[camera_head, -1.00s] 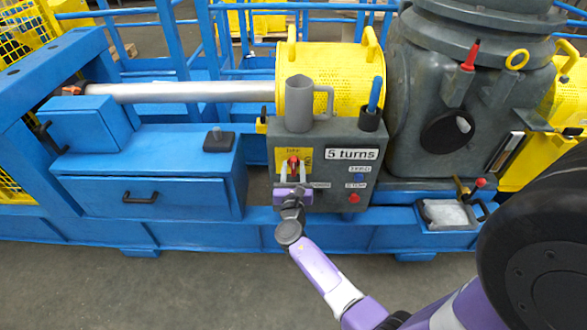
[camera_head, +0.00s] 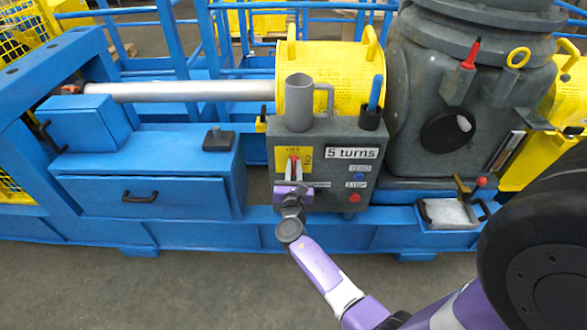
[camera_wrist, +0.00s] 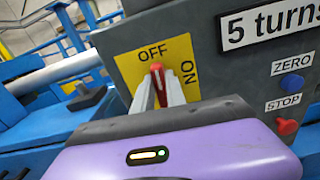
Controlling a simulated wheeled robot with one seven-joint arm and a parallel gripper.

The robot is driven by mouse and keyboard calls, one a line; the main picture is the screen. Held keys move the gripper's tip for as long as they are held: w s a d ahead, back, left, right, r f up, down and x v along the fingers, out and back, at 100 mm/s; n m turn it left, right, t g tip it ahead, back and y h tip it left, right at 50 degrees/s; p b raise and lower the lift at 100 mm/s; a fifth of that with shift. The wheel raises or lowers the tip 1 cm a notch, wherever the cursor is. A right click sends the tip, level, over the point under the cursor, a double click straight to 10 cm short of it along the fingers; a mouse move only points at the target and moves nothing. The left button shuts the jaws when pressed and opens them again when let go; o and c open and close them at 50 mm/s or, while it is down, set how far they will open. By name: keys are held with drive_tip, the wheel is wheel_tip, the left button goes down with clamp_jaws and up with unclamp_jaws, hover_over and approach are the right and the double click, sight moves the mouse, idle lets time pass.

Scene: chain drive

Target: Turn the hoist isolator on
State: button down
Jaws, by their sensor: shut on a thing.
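The hoist isolator is a red handle (camera_head: 293,163) on a yellow plate (camera_head: 283,152) at the front of a grey control box (camera_head: 338,142). In the wrist view the red handle (camera_wrist: 157,74) points up toward the word OFF, with ON to its right on the plate (camera_wrist: 126,62). My gripper (camera_wrist: 160,90) is shut on the handle, one pale finger on each side. The fingers hide the handle's lower part. In the head view my gripper (camera_head: 294,172) reaches up to the box from below.
A grey mug (camera_head: 298,104) and a holder (camera_head: 369,119) with a blue-handled tool stand on the box. A "5 turns" label (camera_head: 351,153), a blue ZERO button (camera_head: 359,176) and a red STOP button (camera_head: 354,198) are right of the isolator. A blue drawer (camera_head: 170,196) is left.

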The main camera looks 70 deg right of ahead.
drive_tip(key=m+b, duration=0.1)
drive_tip(key=m, duration=0.1)
drive_tip(key=m+b, duration=0.2)
drive_tip(key=shift+s+f, duration=0.15)
drive_tip(key=shift+f, duration=0.15)
drive_tip(key=shift+s+d+f+m+b, duration=0.1)
drive_tip(key=shift+m+b, duration=1.85)
drive_tip(key=shift+m, duration=0.25)
drive_tip(key=shift+s+d+f+m+b, duration=0.1)
drive_tip(key=shift+s+f+m+b, duration=0.05)
drive_tip(key=shift+m+b, duration=1.95)
drive_tip(key=shift+s+f+m+b, duration=0.1)
drive_tip(key=shift+m+b, duration=1.75)
drive_tip(key=shift+m, duration=0.45)
drive_tip(key=c, duration=1.4)
unclamp_jaws()
drive_tip(key=shift+o, duration=0.2)
drive_tip(key=shift+a, duration=0.15)
drive_tip(key=v, duration=0.7)
drive_tip(key=shift+a, duration=0.3)
